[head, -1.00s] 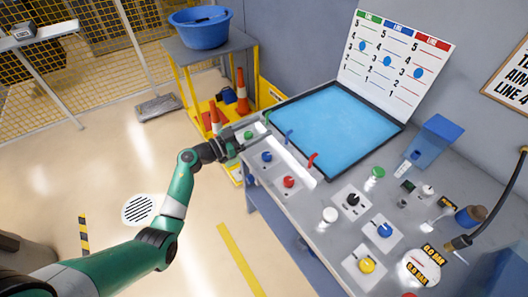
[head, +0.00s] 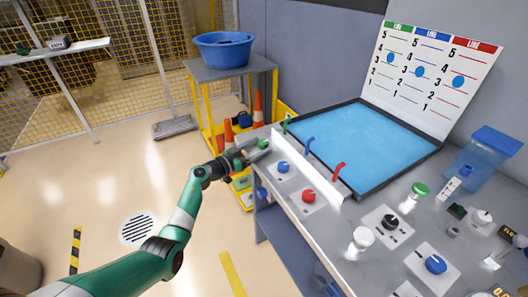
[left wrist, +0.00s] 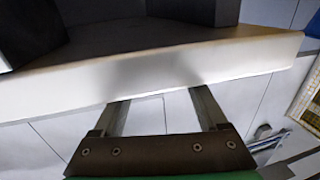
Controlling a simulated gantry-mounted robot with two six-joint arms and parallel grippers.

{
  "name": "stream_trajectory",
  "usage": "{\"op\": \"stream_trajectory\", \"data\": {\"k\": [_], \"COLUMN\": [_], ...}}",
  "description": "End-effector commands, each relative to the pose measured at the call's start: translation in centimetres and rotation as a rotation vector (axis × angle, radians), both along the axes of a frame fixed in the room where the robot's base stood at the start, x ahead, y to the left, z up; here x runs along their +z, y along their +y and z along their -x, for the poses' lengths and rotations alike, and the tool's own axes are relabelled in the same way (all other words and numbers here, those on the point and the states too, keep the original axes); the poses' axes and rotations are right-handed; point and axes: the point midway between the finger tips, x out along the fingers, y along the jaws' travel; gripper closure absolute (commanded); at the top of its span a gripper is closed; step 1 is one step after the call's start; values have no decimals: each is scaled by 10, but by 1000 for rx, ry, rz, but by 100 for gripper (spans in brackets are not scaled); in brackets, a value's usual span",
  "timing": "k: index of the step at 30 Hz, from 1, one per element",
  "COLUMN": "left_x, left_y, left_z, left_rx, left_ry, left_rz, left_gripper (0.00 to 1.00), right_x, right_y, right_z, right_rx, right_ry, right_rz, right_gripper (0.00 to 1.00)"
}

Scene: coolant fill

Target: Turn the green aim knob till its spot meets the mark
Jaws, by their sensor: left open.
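The green knob (head: 263,144) sits at the far left corner of the grey bench, on a pale plate. My left gripper (head: 246,153) is open at the knob, coming from the left; I cannot tell whether its fingers touch it. In the left wrist view the two fingers (left wrist: 160,110) stand apart before a pale band, and the knob cannot be made out. The white chart (head: 435,75) at the back has numbered lines and a blue spot in each column; the green column's spot (head: 390,58) is the leftmost. My right gripper is not in view.
A blue knob (head: 283,167) and a red knob (head: 308,196) stand along the bench's front edge, near small green, blue and red spouts. A blue pool (head: 365,145) lies behind. A cart with a blue tub (head: 222,50) and cones stands beyond the gripper.

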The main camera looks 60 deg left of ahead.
Motion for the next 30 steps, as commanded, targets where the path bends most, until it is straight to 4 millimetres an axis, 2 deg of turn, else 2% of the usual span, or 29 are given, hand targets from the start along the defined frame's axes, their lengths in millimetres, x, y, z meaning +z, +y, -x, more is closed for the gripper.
{"op": "stream_trajectory", "data": {"k": [1, 3, 7, 14, 27, 30], "left_x": [-6, -4, -1, 1, 0, 0], "left_y": [2, 4, 6, 6, 6, 6], "left_z": [-9, -18, -26, -27, -27, -27], "left_rx": [-1, -1, 0, 1, 0, -1], "left_ry": [-2, -1, 0, 0, 0, 1], "left_rz": [-2, -2, 0, 0, 0, 0], "left_gripper": [24, 24, 24, 24, 100, 100], "right_x": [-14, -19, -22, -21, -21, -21], "right_y": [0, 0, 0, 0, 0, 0], "right_z": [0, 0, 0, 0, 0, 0], "right_rx": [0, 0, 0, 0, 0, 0], "right_ry": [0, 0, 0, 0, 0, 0], "right_rz": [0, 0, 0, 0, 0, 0], "right_gripper": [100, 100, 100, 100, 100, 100]}}
